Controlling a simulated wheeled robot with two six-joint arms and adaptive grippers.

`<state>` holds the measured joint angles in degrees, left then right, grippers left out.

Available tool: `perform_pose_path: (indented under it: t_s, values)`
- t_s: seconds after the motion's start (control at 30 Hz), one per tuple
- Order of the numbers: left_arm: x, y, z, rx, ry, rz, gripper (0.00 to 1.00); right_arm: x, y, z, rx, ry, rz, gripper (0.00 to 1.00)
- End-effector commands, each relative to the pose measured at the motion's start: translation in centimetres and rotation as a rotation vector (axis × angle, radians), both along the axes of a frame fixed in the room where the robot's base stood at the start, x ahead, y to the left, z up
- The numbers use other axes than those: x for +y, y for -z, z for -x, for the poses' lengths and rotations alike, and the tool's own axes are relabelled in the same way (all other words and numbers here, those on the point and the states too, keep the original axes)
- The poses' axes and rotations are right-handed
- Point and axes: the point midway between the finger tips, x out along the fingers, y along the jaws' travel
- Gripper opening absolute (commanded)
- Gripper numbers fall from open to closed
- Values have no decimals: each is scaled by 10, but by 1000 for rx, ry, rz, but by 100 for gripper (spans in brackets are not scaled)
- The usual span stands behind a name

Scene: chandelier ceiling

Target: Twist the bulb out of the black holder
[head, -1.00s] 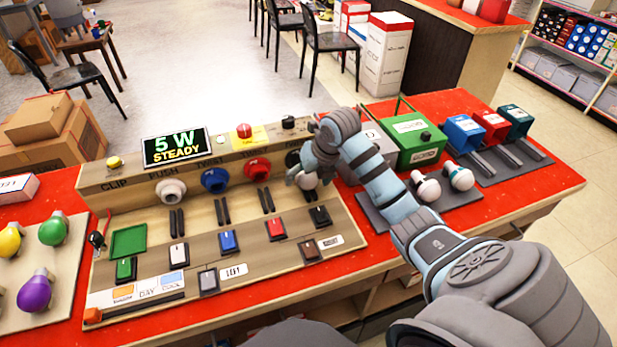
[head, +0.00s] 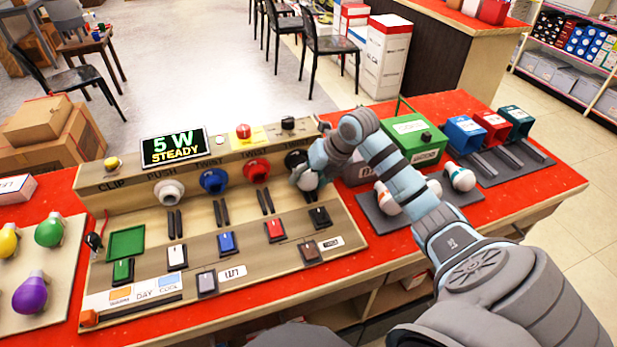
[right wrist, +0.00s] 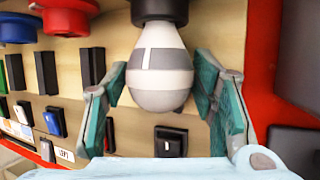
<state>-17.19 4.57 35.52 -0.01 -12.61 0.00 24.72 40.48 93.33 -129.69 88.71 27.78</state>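The black holder (head: 293,158) is at the right end of the row of sockets on the wooden panel. A white bulb with a grey band (right wrist: 160,65) hangs from the black holder (right wrist: 160,10) in the right wrist view. In the head view the bulb (head: 309,181) is partly covered by my right gripper (head: 308,176). The two teal fingers of my right gripper (right wrist: 163,75) stand either side of the bulb, their tips close to its sides. Narrow gaps appear between fingers and bulb; contact at the tips is unclear. My left gripper is out of view.
White, blue and red sockets (head: 256,171) sit left of the black holder, with switches below. A display (head: 173,147) reads "5 W STEADY". Two white bulbs (head: 462,178) lie on a grey mat to the right, near a green box (head: 414,146). Coloured bulbs (head: 50,232) rest at far left.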

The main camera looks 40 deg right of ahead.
Motion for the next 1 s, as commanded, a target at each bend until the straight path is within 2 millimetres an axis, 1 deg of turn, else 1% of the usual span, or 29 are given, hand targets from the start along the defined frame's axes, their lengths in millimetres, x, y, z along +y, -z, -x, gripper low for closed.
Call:
perform_pose_path:
  t_s: [0.03, 0.13, 0.17, 1.0]
  values:
    - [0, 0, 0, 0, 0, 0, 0, 0, 0, 0, 0, 0, 0, 38]
    - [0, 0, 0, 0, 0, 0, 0, 0, 0, 0, 0, 0, 0, 22]
    - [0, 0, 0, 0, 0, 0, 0, 0, 0, 0, 0, 0, 0, 20]
    - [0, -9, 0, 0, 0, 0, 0, 1, 0, 0, 33, -1, 93, 20]
